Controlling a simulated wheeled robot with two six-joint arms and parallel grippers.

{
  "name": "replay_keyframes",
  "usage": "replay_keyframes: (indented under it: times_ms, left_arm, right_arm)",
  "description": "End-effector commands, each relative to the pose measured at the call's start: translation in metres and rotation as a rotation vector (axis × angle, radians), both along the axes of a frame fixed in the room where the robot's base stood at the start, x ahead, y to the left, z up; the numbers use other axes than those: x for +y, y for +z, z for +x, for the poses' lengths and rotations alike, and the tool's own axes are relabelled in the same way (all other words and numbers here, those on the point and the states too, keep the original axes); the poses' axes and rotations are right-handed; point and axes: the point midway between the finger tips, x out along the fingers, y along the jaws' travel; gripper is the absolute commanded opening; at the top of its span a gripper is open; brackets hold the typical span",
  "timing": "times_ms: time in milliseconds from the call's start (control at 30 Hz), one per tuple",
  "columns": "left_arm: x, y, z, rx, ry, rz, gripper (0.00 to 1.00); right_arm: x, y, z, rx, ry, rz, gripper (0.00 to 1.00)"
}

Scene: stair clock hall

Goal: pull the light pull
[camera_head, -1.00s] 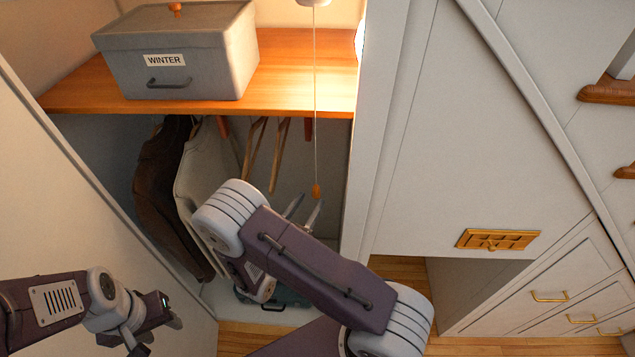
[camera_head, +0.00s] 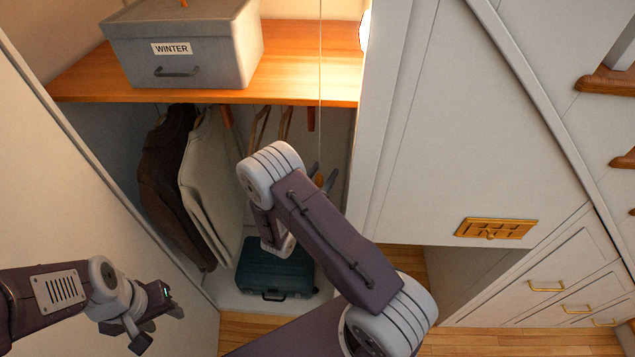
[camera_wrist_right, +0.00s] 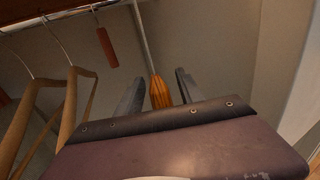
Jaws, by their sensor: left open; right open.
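The light pull is a thin pale cord (camera_head: 320,60) with an orange wooden knob (camera_head: 319,180) at its lower end. It hangs in front of the closet shelf. My right gripper (camera_head: 325,174) is open, with its fingertips around the knob's level; my own arm hides part of it. In the right wrist view the knob (camera_wrist_right: 160,92) shows between the two open fingers (camera_wrist_right: 159,92), with a gap on each side. I cannot tell how deep between them it sits. My left gripper (camera_head: 163,327) is open and empty at the lower left, far from the cord.
A grey box labelled WINTER (camera_head: 185,45) stands on the wooden shelf (camera_head: 285,75). Below hang coats (camera_head: 210,180) and wooden hangers (camera_wrist_right: 72,105). A teal suitcase (camera_head: 270,268) lies on the closet floor. The white panel (camera_head: 455,130) bounds the right side.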

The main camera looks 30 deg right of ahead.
Motion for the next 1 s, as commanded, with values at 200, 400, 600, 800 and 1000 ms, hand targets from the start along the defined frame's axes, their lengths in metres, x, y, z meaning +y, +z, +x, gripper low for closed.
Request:
replay_keyframes:
  times_ms: [200,400,600,800,1000]
  left_arm:
    - [0.000,0.000,0.000,0.000,0.000,0.000,0.45]
    - [0.000,0.000,0.000,0.000,0.000,0.000,0.45]
    - [0.000,-0.005,0.000,0.000,0.000,0.000,0.45]
    - [0.000,-0.011,0.000,0.000,0.000,0.000,0.45]
    - [0.000,-0.016,0.000,0.000,0.000,0.000,0.45]
  right_arm:
    - [0.000,0.000,0.000,0.000,0.000,0.000,0.08]
    - [0.000,0.000,0.000,0.000,0.000,0.000,0.00]
    - [0.000,-0.006,0.000,0.000,0.000,0.000,0.00]
    - [0.000,-0.012,0.000,0.001,0.000,0.001,0.00]
    - [0.000,-0.018,0.000,0.001,0.000,0.000,0.00]
